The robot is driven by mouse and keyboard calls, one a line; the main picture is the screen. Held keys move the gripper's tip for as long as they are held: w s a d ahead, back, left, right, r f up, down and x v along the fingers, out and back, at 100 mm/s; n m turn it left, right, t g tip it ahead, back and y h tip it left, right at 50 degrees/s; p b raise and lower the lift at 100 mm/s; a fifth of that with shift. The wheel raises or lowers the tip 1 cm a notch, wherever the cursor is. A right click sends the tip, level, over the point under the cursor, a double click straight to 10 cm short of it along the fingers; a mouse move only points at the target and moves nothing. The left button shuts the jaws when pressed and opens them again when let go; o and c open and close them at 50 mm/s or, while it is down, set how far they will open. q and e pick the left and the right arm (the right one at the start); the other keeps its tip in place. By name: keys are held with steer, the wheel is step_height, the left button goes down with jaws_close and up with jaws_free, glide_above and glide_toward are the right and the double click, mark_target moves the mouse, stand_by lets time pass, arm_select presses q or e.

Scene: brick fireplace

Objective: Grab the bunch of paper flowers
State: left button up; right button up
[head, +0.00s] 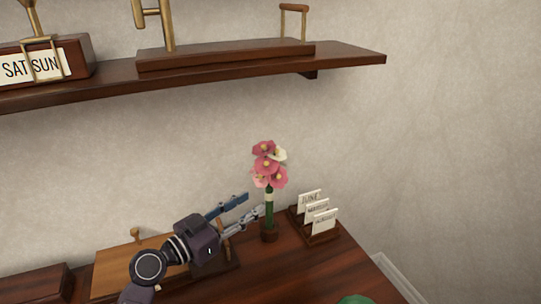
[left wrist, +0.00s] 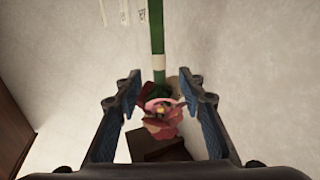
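The bunch of paper flowers (head: 267,168) has pink and white blooms on a green stem with a pale band, and it stands upright in a small brown base (head: 269,233) on the desk. My left gripper (head: 254,203) is open just left of the stem, with its fingertips pointing at it. In the left wrist view, the flowers (left wrist: 160,108) and their stem show in the gap between the two spread fingers of the left gripper (left wrist: 160,90). I see no finger closed on the stem. My right gripper is not in view.
A card holder (head: 320,238) with several white cards stands close right of the flowers. A wooden board (head: 115,272) lies under my left arm on the desk (head: 330,265). A wall shelf (head: 220,70) with wood and brass pieces hangs above. A green thing (head: 355,299) shows at the bottom edge.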

mark_target(266, 193)
arm_select(q)
steer(key=shift+w+d+r+p, duration=0.15)
steer(key=shift+w+d+p, duration=0.15)
steer(key=shift+d, duration=0.2)
steer(key=shift+w+d+r+p, duration=0.15)
steer(key=shift+w+d, duration=0.15)
steer(key=shift+d, duration=0.2)
steer(key=shift+w+d, duration=0.25)
steer(key=p+x, duration=0.1)
steer(key=x, duration=0.2)
steer(key=shift+w+p, duration=0.3)
steer(key=shift+w+d+f, duration=0.15)
steer(key=shift+w+d, duration=0.2)
steer(key=shift+d, duration=0.1)
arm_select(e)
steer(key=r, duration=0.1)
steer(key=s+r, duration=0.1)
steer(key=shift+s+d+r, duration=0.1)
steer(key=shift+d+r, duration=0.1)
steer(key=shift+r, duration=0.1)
arm_select(q)
steer(key=shift+c, duration=0.4)
jaws_close()
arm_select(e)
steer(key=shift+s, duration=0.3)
